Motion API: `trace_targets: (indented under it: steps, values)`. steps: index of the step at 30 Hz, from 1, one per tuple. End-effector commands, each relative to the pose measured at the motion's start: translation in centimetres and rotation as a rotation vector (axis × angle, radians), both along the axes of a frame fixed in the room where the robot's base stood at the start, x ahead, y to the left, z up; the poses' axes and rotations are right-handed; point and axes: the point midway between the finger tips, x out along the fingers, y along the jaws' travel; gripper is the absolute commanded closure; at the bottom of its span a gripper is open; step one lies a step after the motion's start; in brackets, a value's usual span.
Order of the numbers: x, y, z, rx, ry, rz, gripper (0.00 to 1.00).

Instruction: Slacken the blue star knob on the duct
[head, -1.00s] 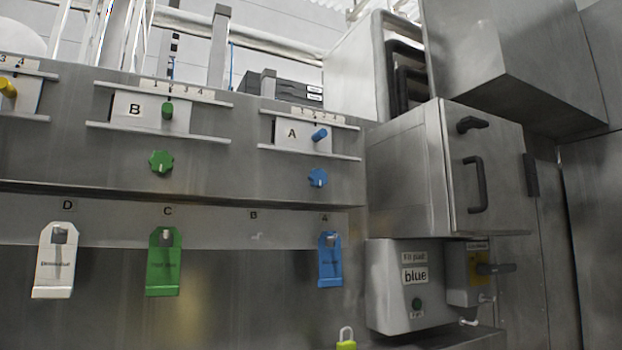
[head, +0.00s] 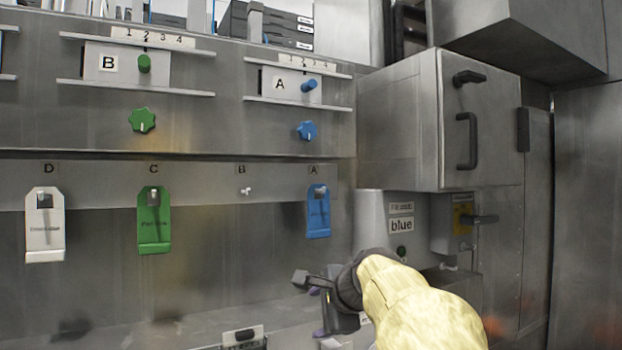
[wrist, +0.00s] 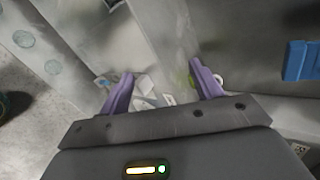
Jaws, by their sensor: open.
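The blue star knob (head: 307,131) sits on the grey duct (head: 230,130) below slide plate A (head: 291,85), with a light pointer mark on its face. My gripper (head: 318,310) is low in the head view, well below the knob and apart from it. In the wrist view my gripper (wrist: 160,88) has its two purple fingers spread wide with nothing between them. The knob does not show in the wrist view.
A green star knob (head: 142,120) is on the duct at left. Blue (head: 318,212), green (head: 154,222) and white (head: 44,226) tags hang on hooks below. A handled steel box (head: 440,120) juts out right of the knob.

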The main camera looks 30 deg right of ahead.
Motion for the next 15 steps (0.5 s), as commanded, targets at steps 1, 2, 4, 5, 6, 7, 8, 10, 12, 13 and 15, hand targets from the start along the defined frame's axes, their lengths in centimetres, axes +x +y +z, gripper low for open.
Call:
trace_targets:
  steps: [1,2,4,5,6,7,8,10,12,13,15]
  values:
    - [-0.2,-1.5,4.7,0.07,-0.071,-0.066,0.36]
    - [-0.3,-2.1,7.1,0.118,-0.11,-0.099,0.36]
    - [-1.0,-3.3,12.6,0.229,-0.205,-0.161,0.36]
    - [-1.5,-3.7,15.0,0.276,-0.244,-0.183,0.36]
    - [-2.2,-4.1,18.2,0.336,-0.297,-0.205,0.36]
    - [-2.8,-4.3,20.5,0.381,-0.336,-0.219,0.36]
    - [-3.4,-4.4,22.8,0.423,-0.373,-0.227,0.36]
    - [-5.1,-4.4,27.5,0.513,-0.45,-0.238,0.36]
    - [-6.6,-4.0,31.3,0.584,-0.508,-0.235,0.36]
    - [-7.1,-3.8,32.5,0.609,-0.526,-0.23,0.36]
    - [-8.1,-3.4,34.5,0.651,-0.556,-0.222,0.36]
